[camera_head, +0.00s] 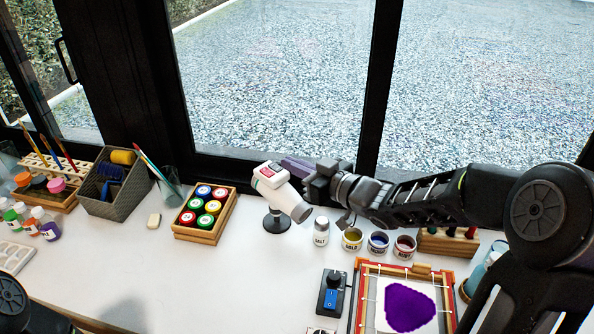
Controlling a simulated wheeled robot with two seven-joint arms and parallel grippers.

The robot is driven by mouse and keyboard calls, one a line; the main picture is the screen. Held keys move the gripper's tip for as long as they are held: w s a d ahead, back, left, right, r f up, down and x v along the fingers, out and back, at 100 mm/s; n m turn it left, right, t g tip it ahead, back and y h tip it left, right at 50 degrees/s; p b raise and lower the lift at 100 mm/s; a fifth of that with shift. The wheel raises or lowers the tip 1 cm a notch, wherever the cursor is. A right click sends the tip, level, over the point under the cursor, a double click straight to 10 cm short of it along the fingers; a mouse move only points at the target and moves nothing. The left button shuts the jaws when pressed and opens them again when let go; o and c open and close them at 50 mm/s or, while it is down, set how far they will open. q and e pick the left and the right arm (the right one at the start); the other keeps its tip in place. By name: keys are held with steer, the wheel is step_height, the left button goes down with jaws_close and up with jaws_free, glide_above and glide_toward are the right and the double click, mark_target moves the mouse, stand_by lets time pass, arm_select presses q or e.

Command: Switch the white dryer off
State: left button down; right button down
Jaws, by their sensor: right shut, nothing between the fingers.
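The white dryer (285,195) sits on a black round stand (277,222) near the back of the table, its nozzle tilted down to the right. A red panel (268,172) shows on its upper left end; the switch position is too small to tell. My right gripper (294,167) is right behind the dryer's upper end, its purplish fingers pointing left and shut with nothing between them. I cannot tell whether they touch the dryer. Part of my left arm (12,302) shows at the bottom left; its gripper is out of view.
A salt bottle (321,232) and several small paint jars (352,239) stand right of the dryer. A framed silk (407,306) with a purple patch and a black box with a blue switch (331,297) lie in front. A wooden box of colored lids (204,214) stands left.

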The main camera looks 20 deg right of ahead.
steer(key=b, duration=0.2)
glide_above(272, 175)
steer(key=shift+s+f, duration=0.2)
steer(key=shift+f, duration=0.4)
steer(key=f+b, duration=0.2)
steer(key=f, duration=0.1)
steer(key=shift+w, duration=0.2)
steer(key=shift+f+b, duration=0.35)
